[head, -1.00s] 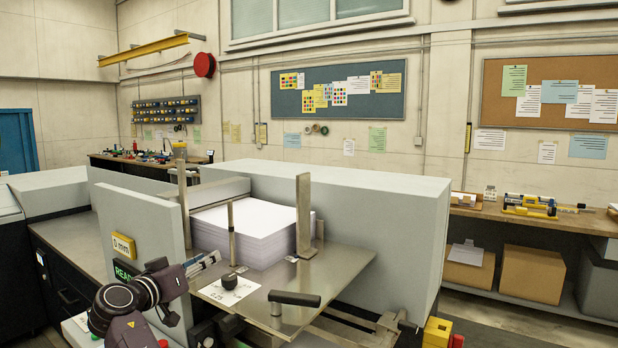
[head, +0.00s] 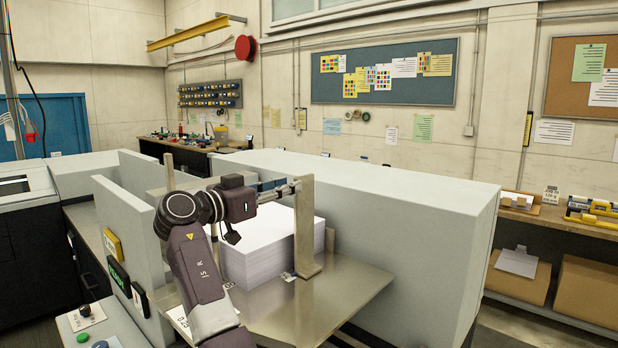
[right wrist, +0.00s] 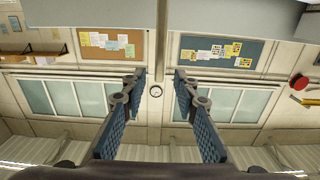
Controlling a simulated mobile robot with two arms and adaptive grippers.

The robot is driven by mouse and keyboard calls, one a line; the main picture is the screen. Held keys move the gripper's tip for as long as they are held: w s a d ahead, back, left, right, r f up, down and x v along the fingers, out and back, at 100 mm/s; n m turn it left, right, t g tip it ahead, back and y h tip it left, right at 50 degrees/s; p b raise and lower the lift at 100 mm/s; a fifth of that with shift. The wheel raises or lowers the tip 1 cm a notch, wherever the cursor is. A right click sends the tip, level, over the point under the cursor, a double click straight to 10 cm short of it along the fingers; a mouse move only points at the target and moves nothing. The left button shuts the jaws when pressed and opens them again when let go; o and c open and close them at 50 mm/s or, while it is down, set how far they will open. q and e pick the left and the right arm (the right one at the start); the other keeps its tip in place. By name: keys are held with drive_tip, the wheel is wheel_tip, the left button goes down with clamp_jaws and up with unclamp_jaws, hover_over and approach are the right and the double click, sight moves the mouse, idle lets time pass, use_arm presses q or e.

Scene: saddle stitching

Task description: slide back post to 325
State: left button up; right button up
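A tall, flat metal post (head: 305,228) stands upright on the steel table at the right side of the white paper stack (head: 262,240). Another metal upright (head: 169,172) stands behind my arm, to the left. My right gripper (head: 292,188) is at the upper part of the flat post in the head view; I cannot tell whether it touches it. My left gripper is not in view.
The steel table (head: 340,290) has bare room at right of the post. A long grey housing (head: 400,195) runs behind it. A grey panel (head: 130,220) stands at left, with a green display (head: 119,277). A control box with buttons (head: 88,315) is at lower left.

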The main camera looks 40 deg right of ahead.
sight(313, 179)
drive_tip(key=d+p, duration=0.1)
drive_tip(key=d, duration=0.2)
drive_tip(key=d+p, duration=0.1)
drive_tip(key=d, duration=0.3)
drive_tip(key=shift+w+f+p, duration=0.15)
drive_tip(key=shift+w+p, duration=0.05)
drive_tip(key=shift+p, duration=0.2)
drive_tip(key=shift+a, duration=0.2)
drive_tip(key=shift+c, duration=0.5)
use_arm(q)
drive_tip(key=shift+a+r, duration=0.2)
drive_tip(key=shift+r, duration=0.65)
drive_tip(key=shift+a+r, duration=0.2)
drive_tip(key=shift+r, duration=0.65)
use_arm(e)
drive_tip(key=shift+d, duration=0.1)
clamp_jaws()
